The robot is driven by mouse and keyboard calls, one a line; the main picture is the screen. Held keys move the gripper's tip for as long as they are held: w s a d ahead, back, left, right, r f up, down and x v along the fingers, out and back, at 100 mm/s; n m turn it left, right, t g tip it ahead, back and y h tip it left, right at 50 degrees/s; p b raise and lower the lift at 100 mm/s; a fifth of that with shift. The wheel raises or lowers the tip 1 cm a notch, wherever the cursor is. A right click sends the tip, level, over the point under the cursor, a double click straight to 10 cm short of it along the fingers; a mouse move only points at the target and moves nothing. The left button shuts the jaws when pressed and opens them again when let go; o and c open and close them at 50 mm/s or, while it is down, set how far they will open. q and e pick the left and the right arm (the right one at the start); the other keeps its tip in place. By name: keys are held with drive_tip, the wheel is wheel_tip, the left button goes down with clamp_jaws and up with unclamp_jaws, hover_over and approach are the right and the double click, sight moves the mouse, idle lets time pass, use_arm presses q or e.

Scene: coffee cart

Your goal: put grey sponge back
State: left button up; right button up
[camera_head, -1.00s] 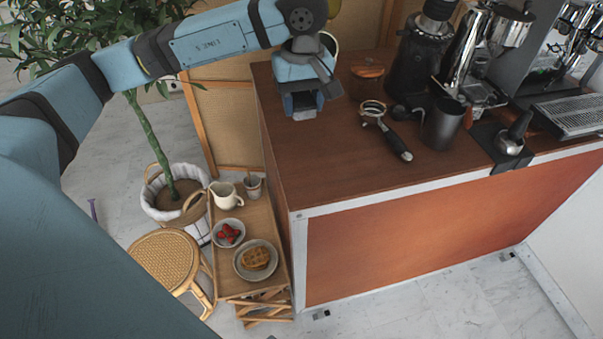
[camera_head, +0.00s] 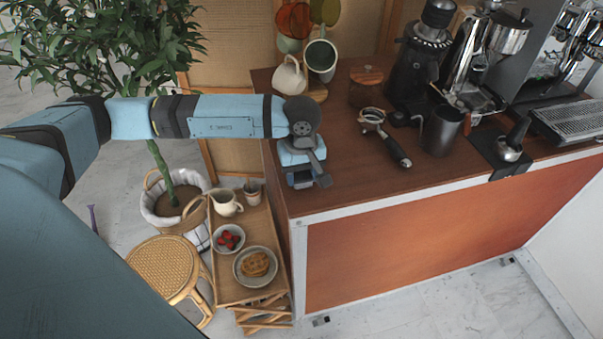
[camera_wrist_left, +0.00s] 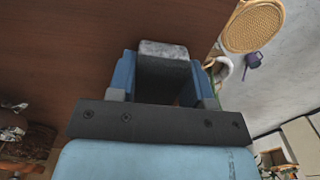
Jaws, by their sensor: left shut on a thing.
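My left gripper (camera_head: 303,180) is over the left end of the brown counter (camera_head: 350,190), near its front corner. In the left wrist view the same gripper (camera_wrist_left: 164,80) is shut on the grey sponge (camera_wrist_left: 163,50), whose light speckled end shows between the blue fingers. In the head view the sponge cannot be made out clearly under the gripper. I cannot tell how high it is above the counter. My right gripper does not show.
A portafilter (camera_head: 385,135), a dark cup (camera_head: 442,130), a grinder (camera_head: 415,70) and a wooden canister (camera_head: 366,86) stand to the right. Mugs (camera_head: 320,58) hang at the back. A small wooden cart (camera_head: 260,215) with plates stands left of the counter. The counter's front middle is clear.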

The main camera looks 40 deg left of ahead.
sight(302, 173)
use_arm(q)
drive_tip(key=shift+f, duration=0.15)
drive_tip(key=shift+f, duration=0.15)
drive_tip(key=o, duration=0.9)
drive_tip(key=shift+r, duration=0.5)
wheel_tip(302, 173, up, 11)
drive_tip(key=shift+r, duration=0.2)
